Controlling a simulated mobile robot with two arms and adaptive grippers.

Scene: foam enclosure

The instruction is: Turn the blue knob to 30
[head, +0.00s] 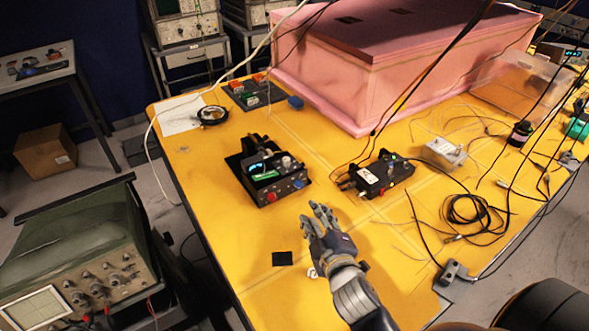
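A black instrument box (276,178) with a small green-lit display and several knobs stands near the middle of the yellow table. A small blue knob (299,184) appears on the right part of its front panel, with a red knob to its left. The blue knob's pointer and scale are too small to read. My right gripper (322,212) is a grey, hand-like one, in front of the box and to the right of the blue knob. Its fingers are extended and spread, empty and apart from the box. My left gripper is not in view.
A black box with a white label (384,174) and cables stands to the right. A large pink foam enclosure (385,70) fills the back. A small black square (282,258) lies near the front edge. Coiled black cables (475,212) lie at the right.

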